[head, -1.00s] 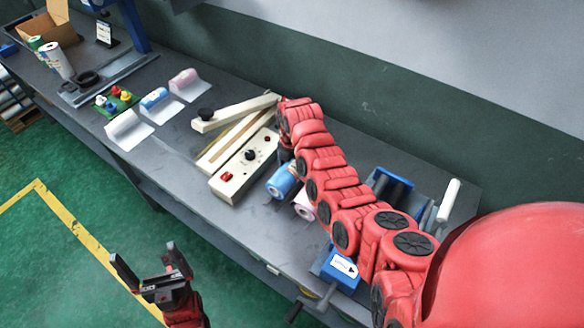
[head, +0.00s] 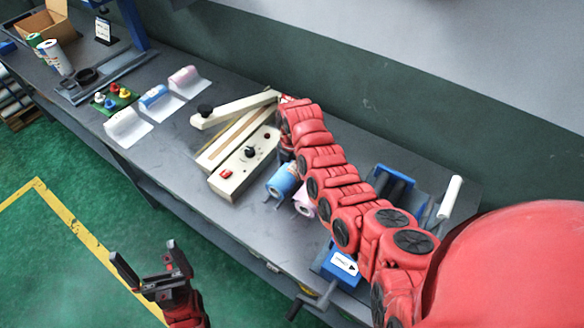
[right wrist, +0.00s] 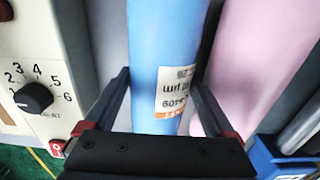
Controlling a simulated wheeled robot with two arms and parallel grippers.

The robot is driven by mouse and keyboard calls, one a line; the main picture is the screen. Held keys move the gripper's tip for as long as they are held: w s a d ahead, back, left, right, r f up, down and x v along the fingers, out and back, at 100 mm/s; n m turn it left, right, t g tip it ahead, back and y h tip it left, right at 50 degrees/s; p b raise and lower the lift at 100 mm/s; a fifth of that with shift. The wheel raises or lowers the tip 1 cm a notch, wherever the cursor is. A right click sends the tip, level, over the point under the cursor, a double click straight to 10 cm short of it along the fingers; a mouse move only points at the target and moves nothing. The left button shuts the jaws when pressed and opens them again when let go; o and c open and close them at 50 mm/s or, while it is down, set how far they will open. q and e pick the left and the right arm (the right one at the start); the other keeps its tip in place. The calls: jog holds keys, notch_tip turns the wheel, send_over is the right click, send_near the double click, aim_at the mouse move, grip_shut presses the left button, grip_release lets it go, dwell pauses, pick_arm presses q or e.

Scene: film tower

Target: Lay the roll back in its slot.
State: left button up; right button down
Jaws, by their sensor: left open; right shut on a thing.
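The blue roll (head: 282,181) lies by the front of the bench, just right of the cream sealer with the dial (head: 243,172). In the right wrist view the blue roll (right wrist: 165,45) runs upright through the picture and bears a printed label. My right gripper (right wrist: 166,80) is shut on it, one finger on each side. In the head view that gripper is mostly hidden behind my arm. A pink roll (right wrist: 252,60) lies right beside it; its end also shows in the head view (head: 304,204). My left gripper (head: 146,258) is open and empty, over the green floor.
White, blue and pink small rolls with film sheets (head: 128,127) lie further left on the bench (head: 185,155). A blue-framed device with a crank (head: 342,263) stands right of the pink roll. A white roll (head: 449,197) is at the far right.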

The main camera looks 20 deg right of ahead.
jog(key=shift+f, duration=0.25)
grip_release()
jog(key=shift+r, duration=0.2)
jog(key=shift+w+r+b, duration=0.1)
jog(key=shift+r+b, duration=0.25)
notch_tip(320, 180, up, 4)
jog(key=shift+r+b, duration=0.15)
jog(key=shift+b, duration=0.75)
notch_tip(320, 180, up, 7)
jog(key=shift+d+f+p, duration=0.1)
jog(key=shift+f+p, duration=0.05)
jog(key=shift+p, duration=0.8)
jog(key=shift+r+b, duration=0.3)
jog(key=shift+r, duration=2.4)
